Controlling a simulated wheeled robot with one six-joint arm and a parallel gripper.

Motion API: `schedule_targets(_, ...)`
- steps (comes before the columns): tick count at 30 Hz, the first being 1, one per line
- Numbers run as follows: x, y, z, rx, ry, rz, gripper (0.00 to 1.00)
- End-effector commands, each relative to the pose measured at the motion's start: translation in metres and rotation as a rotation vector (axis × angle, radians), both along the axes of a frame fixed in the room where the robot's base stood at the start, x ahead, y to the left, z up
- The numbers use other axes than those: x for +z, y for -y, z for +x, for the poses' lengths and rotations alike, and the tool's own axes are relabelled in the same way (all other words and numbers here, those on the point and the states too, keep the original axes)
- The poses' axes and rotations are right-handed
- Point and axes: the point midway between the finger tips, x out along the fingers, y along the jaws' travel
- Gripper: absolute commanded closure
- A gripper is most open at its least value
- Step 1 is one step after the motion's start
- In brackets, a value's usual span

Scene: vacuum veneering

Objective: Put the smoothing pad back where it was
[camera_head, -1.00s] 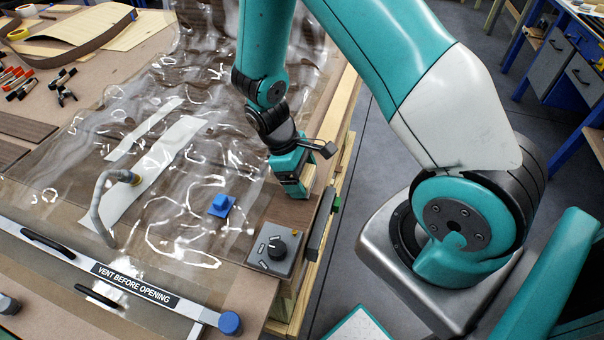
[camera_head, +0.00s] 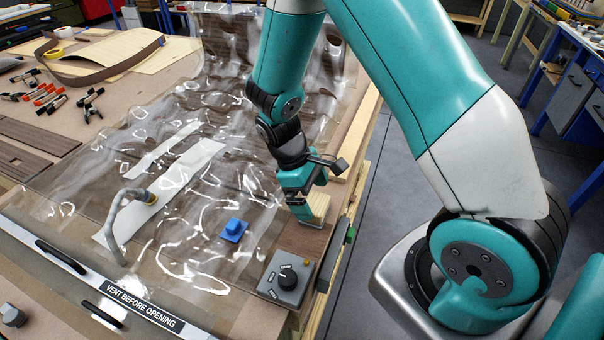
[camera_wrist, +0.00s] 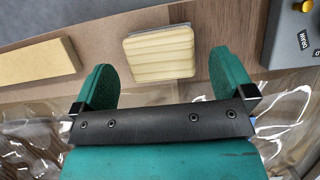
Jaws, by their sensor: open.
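A pale ribbed block with a grey edge below, which I take to be the smoothing pad (camera_wrist: 160,50), lies on the brown strip along the table's right edge. In the head view the pad (camera_head: 319,206) shows right beside and below my gripper (camera_head: 301,209). In the wrist view my gripper (camera_wrist: 163,72) is open, one finger to each side of the pad, with gaps on both sides. The pad is not clasped. A longer pale block (camera_wrist: 40,72) lies left of it in the wrist view.
A grey control box with a knob (camera_head: 287,278) stands near the table's front right corner. A blue piece (camera_head: 234,229) and a hose (camera_head: 118,215) sit on the wrinkled clear film. A labelled bar (camera_head: 140,303) crosses the front.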

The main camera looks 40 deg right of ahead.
Motion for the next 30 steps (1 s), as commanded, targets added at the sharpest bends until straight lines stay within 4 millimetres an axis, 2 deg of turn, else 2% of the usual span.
schedule_targets(3, 0.024, -0.006, 0.011, 0.000, 0.008, 0.001, 0.00)
schedule_targets(9, 0.060, -0.015, 0.023, 0.002, 0.006, 0.002, 0.00)
schedule_targets(17, 0.091, -0.026, 0.024, 0.000, 0.029, 0.028, 0.00)
schedule_targets(20, 0.117, -0.045, 0.010, -0.002, 0.098, 0.099, 0.00)
schedule_targets(23, 0.149, -0.072, -0.017, -0.009, 0.182, 0.210, 0.00)
schedule_targets(27, 0.188, -0.108, -0.067, -0.020, 0.273, 0.376, 0.00)
schedule_targets(30, 0.207, -0.127, -0.100, -0.024, 0.310, 0.476, 0.00)
